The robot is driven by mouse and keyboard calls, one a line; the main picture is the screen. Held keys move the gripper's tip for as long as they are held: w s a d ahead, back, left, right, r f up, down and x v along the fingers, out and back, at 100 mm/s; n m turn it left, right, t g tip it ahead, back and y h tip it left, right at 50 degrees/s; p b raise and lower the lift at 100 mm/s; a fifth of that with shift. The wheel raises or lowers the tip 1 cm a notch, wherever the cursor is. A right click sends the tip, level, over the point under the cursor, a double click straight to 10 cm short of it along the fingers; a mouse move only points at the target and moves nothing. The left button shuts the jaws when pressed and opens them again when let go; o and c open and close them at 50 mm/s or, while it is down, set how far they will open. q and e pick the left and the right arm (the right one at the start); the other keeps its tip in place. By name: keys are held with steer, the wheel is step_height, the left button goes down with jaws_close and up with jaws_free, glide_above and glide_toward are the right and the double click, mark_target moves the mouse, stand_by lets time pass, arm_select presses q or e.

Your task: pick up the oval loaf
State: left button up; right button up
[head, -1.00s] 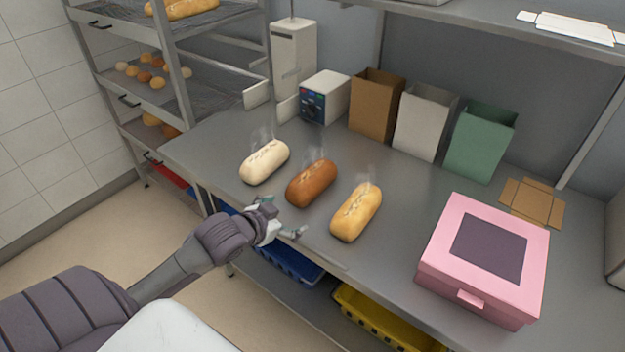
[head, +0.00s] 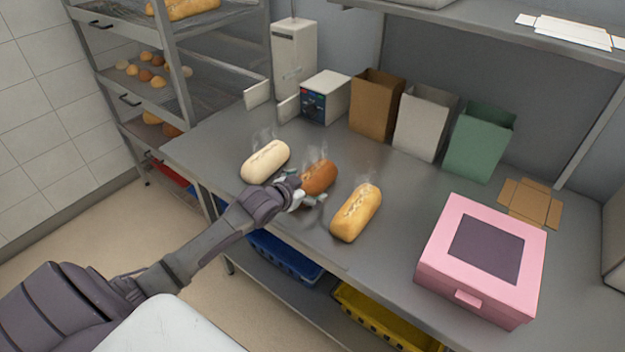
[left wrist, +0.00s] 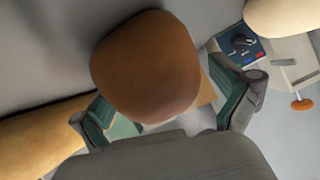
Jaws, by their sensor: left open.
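Three steaming oblong loaves lie in a row on the grey metal worktop: a pale loaf (head: 265,161), a brown loaf (head: 320,177) and a golden loaf (head: 357,212). All three are elongated and rounded; I cannot tell which one is called oval. My left gripper (head: 303,189) is open at the near end of the brown loaf and hides part of it. In the left wrist view, the brown loaf (left wrist: 148,65) shows between and beyond the spread green-padded fingers (left wrist: 172,108). I cannot tell whether they touch it. My right gripper is out of view.
The golden loaf (left wrist: 40,138) and pale loaf (left wrist: 285,16) flank the fingers in the left wrist view. Paper bags (head: 424,122) stand behind, and a pink box (head: 440,255) sits at right. A rack (head: 180,75) stands at left. Blue and yellow crates (head: 375,318) are below.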

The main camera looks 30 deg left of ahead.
arm_select(q)
steer(key=shift+x, duration=1.25)
steer(key=c, duration=1.3)
steer(key=shift+c, duration=0.4)
steer(key=shift+r, duration=0.15)
